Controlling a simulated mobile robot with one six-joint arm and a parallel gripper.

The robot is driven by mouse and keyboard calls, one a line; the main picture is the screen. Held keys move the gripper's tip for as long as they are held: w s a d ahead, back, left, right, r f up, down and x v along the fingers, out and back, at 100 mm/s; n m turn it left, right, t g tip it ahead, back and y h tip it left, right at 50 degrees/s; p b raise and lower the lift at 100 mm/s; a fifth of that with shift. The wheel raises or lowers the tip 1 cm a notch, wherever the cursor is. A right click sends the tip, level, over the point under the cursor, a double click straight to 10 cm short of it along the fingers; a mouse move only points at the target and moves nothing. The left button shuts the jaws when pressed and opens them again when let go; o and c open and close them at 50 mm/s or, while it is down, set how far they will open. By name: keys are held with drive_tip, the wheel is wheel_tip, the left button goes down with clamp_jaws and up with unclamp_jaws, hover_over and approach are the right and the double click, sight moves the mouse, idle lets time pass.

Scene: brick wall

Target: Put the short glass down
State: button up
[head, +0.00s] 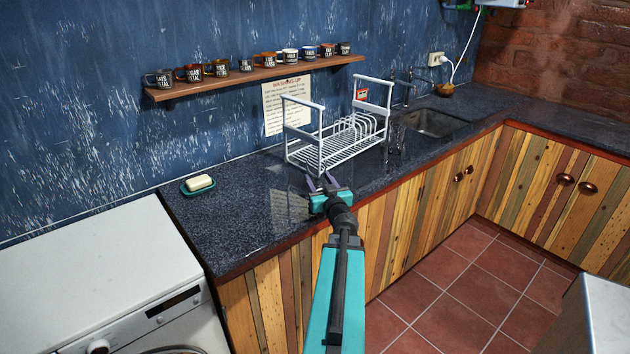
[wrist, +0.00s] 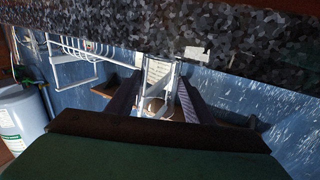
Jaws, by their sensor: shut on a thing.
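My gripper (head: 320,183) is over the dark speckled countertop (head: 232,215), near its front edge and just in front of the white dish rack (head: 345,140). In the wrist view its two dark fingers (wrist: 156,100) are apart, on either side of a clear glass (wrist: 158,88) that they hold. The glass is see-through and its outline is faint; in the head view I cannot make it out clearly. I cannot tell whether its base touches the counter.
A soap bar on a green dish (head: 199,185) lies on the left of the counter. The counter between soap and rack is clear. A sink (head: 435,122) is beyond the rack. Several mugs stand on a wall shelf (head: 255,78). A white washing machine (head: 95,270) is at left.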

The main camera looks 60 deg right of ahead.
sight(315, 177)
drive_tip(key=shift+w+d, duration=0.25)
drive_tip(key=shift+b+x, duration=0.75)
drive_tip(key=shift+x, duration=1.05)
drive_tip(key=shift+w+d+f+b, duration=0.15)
drive_tip(key=shift+w+f+b, duration=0.05)
drive_tip(key=shift+b, duration=0.1)
drive_tip(key=shift+s+f+b, duration=0.1)
drive_tip(key=shift+f+b, duration=0.45)
drive_tip(key=shift+b, duration=0.35)
drive_tip(key=shift+f, duration=0.1)
drive_tip(key=o, duration=1.3)
